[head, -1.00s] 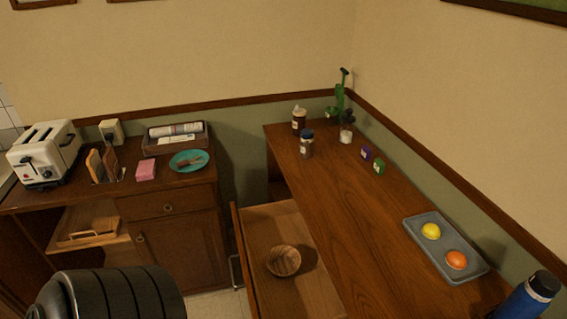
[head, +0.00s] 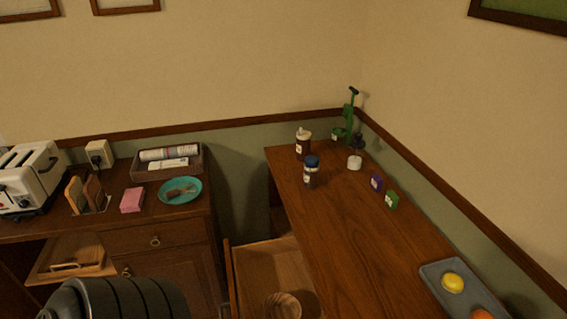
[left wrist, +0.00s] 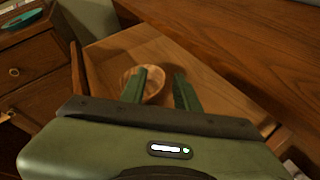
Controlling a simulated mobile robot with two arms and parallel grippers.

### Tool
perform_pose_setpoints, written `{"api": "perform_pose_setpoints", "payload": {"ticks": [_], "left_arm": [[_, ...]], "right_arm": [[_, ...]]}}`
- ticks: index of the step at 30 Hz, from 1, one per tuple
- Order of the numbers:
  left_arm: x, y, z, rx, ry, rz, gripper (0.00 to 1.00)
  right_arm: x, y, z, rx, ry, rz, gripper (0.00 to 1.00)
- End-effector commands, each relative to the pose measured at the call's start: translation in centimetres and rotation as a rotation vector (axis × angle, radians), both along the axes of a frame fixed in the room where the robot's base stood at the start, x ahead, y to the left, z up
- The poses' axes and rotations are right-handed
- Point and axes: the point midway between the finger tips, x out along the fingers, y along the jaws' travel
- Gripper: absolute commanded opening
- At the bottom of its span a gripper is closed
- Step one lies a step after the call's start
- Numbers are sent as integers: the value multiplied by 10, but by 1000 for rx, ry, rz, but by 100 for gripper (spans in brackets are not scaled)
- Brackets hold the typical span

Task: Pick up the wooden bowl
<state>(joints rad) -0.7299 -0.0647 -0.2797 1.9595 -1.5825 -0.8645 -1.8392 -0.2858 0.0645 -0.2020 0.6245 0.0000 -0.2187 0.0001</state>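The wooden bowl (head: 282,305) sits in the open drawer (head: 262,268) of the right-hand counter, cut by the lower edge of the head view. In the left wrist view the bowl (left wrist: 154,82) lies on the drawer floor (left wrist: 120,50) beyond my left gripper (left wrist: 160,72). The gripper's two dark green fingers are apart with nothing held between them; the left finger covers part of the bowl. I cannot tell how high the fingers are above it. My right gripper is in neither view.
The right counter carries jars (head: 311,172), small boxes (head: 391,200) and a grey tray (head: 437,275) with fruit. The left counter holds a toaster (head: 28,178), a teal plate (head: 181,190) and a pink sponge (head: 132,200). The drawer's wooden walls surround the bowl.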

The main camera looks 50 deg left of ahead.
Motion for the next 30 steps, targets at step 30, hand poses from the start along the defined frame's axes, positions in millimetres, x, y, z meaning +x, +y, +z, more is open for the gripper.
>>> {"api": "perform_pose_setpoints", "payload": {"ticks": [30], "left_arm": [[46, 36, -89, 0, -1, -1, 31]], "right_arm": [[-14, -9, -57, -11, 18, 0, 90]]}}
